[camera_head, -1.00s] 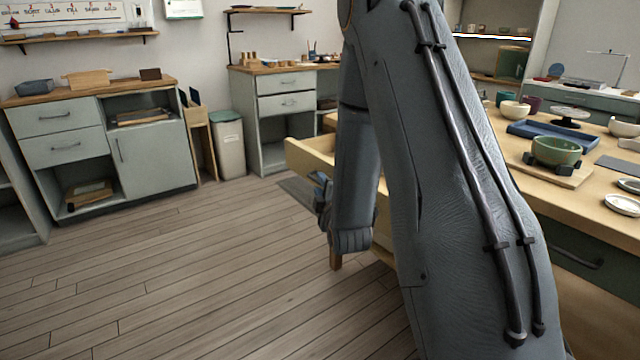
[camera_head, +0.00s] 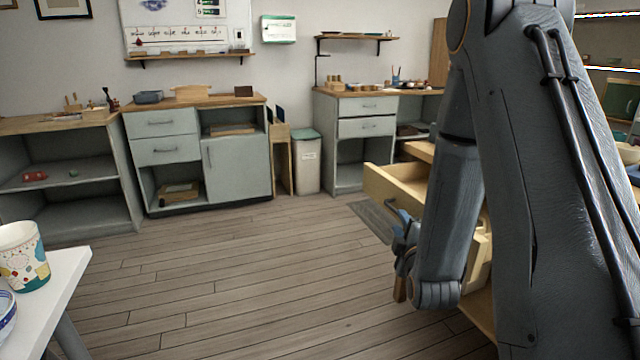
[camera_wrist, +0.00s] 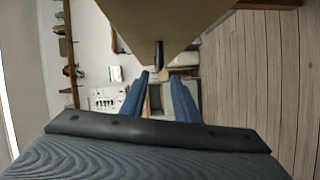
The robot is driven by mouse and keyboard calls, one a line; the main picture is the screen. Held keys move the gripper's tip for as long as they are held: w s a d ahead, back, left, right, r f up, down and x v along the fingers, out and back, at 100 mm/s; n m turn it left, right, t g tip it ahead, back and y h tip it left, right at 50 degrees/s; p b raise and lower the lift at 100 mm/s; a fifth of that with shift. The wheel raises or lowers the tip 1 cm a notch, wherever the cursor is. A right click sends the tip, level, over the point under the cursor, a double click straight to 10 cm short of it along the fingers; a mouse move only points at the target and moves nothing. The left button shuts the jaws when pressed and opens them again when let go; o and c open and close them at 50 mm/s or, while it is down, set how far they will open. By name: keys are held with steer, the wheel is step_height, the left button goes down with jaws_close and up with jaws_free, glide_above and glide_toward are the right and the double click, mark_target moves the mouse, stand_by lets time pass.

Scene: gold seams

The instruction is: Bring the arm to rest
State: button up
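My arm (camera_head: 530,180) fills the right side of the head view and hangs down beside the workbench. My gripper (camera_head: 402,240) is low, just in front of an open wooden drawer (camera_head: 392,190). In the wrist view my gripper (camera_wrist: 159,77) has two blue fingers standing apart, with nothing visible held between them. A tan wooden panel (camera_wrist: 160,18) with a dark handle (camera_wrist: 159,55) is close ahead of the fingertips. I cannot tell whether a finger touches the handle.
A white table (camera_head: 62,290) with a patterned cup (camera_head: 22,256) stands at the lower left. Grey-green cabinets (camera_head: 235,168) and a bin (camera_head: 306,162) line the back wall. The wooden floor (camera_head: 220,270) between is clear.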

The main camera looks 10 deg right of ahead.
steer(key=s+a+m+g+y, duration=0.2)
steer(key=s+a+m+g, duration=0.15)
steer(key=a, duration=0.45)
steer(key=s+a+m+g+y, duration=0.1)
steer(key=s+a+m+g, duration=0.1)
steer(key=s+a+g, duration=0.4)
steer(key=s+a+r+m+g+y, duration=0.1)
steer(key=s+a+m+g, duration=0.15)
steer(key=s, duration=0.35)
steer(key=s+a+r+m+g, duration=0.1)
steer(key=s+a+r, duration=0.1)
steer(key=s+a, duration=0.3)
steer(key=s+r+m+g+p, duration=0.15)
steer(key=s+r+g, duration=0.25)
steer(key=s, duration=0.9)
steer(key=d+r+m+h+p, duration=0.1)
steer(key=d+r+m+p, duration=0.2)
steer(key=d+r+p, duration=0.6)
steer(key=p, duration=0.8)
steer(key=shift+d+r+p, duration=0.15)
steer(key=shift+r+p, duration=0.15)
steer(key=shift+r, duration=0.05)
